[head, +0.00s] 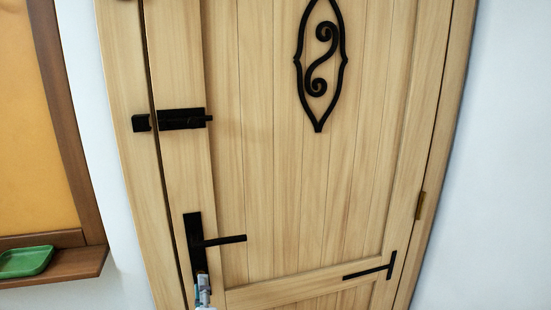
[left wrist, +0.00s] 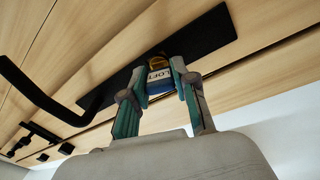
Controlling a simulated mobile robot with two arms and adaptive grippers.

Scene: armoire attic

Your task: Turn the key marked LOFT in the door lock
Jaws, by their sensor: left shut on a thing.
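The wooden door (head: 290,170) is shut and fills most of the head view. Its black lock plate (head: 192,229) carries a lever handle (head: 225,240) pointing right. My left gripper (head: 203,292) is at the plate's lower end, at the bottom of the head view. In the left wrist view, my left gripper (left wrist: 160,82) is shut on the key (left wrist: 160,76), whose blue and white tag reads LOFT. A brass part shows between the tag and the black plate (left wrist: 205,42). The key meets the plate there; how deep it sits is hidden. My right gripper is not in view.
A black slide bolt (head: 181,118) sits on the door above the handle. A green tray (head: 26,261) lies on a wooden ledge (head: 70,266) at the left, under an orange board (head: 30,120). White wall flanks the door.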

